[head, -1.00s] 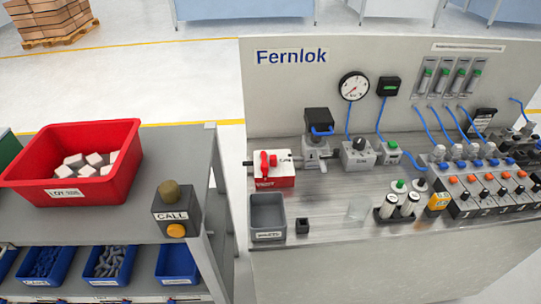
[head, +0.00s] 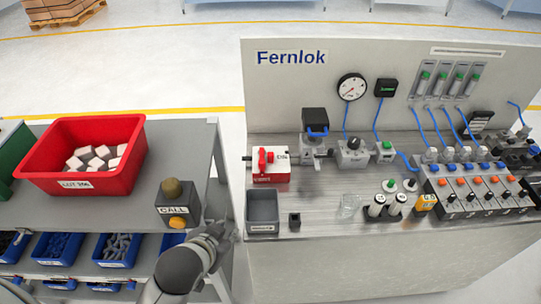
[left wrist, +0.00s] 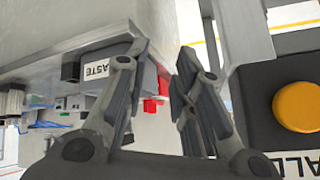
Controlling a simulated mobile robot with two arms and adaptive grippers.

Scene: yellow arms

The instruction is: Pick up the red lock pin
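A red part (head: 263,158), which looks like the lock pin, stands on the front of a white and red valve box (head: 271,177) on the bench. Its exact outline is too small to make out. My left gripper (head: 228,230) is in the gap between the shelf cart and the bench, below and left of the box and apart from it. In the left wrist view the two fingers (left wrist: 163,58) are spread with nothing between them. My right gripper is not in view.
A grey waste bin (head: 262,226) and small black block (head: 295,222) stand at the bench's front left. The CALL button box (head: 178,205) sits on the cart's corner, close beside my left gripper. A red crate (head: 84,190) holds pale blocks. The panel (head: 290,92) stands behind.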

